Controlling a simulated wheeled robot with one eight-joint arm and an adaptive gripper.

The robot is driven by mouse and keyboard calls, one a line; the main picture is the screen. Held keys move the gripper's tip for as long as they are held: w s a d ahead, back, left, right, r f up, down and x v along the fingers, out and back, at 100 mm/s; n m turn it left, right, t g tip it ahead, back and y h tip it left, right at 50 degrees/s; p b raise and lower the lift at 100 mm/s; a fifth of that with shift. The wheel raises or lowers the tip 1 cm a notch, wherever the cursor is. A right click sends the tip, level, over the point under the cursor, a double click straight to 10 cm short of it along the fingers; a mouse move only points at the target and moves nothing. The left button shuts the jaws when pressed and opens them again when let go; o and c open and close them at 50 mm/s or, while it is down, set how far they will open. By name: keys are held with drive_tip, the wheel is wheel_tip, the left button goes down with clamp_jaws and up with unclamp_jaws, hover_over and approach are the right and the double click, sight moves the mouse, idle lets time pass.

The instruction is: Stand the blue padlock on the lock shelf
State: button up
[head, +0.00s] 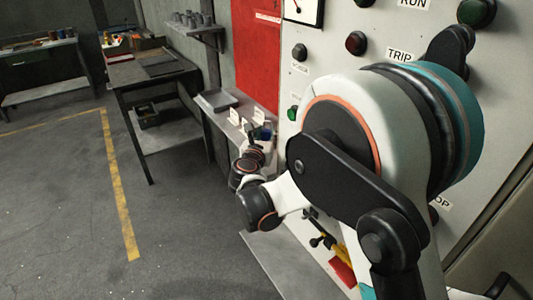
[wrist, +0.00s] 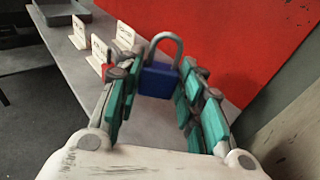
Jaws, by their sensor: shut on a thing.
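The blue padlock (wrist: 158,80) is upright between the fingers of my gripper (wrist: 160,72) in the wrist view, with its grey shackle up. The teal-padded fingers are shut on its body from both sides. The grey lock shelf (wrist: 70,62) lies below and to the left, against the red panel. I cannot tell whether the padlock's underside touches the shelf. In the head view, a small patch of the padlock (head: 267,131) shows at the shelf (head: 212,101), partly hidden by my arm.
White label cards (wrist: 101,52) stand along the shelf, with something red beside one. A grey tray (head: 218,102) sits at the shelf's far end. The control panel (head: 330,60) with buttons is close on the right. A workbench (head: 150,75) stands beyond; the floor at left is clear.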

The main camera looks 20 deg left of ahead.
drive_tip(key=shift+a+f, duration=0.15)
drive_tip(key=shift+f, duration=0.5)
drive_tip(key=shift+w+f+b, duration=0.1)
drive_tip(key=shift+f+b, duration=1.2)
drive_tip(key=shift+f, duration=1)
drive_tip(key=shift+f, duration=0.15)
drive_tip(key=o, duration=1.1)
drive_tip(key=shift+r, duration=0.2)
drive_tip(key=s+d+r+p, duration=0.1)
drive_tip(key=s+p, duration=0.1)
drive_tip(key=s, duration=1)
drive_tip(key=shift+d+r+p, duration=0.15)
drive_tip(key=shift+r+p, duration=0.15)
drive_tip(key=shift+r, duration=0.05)
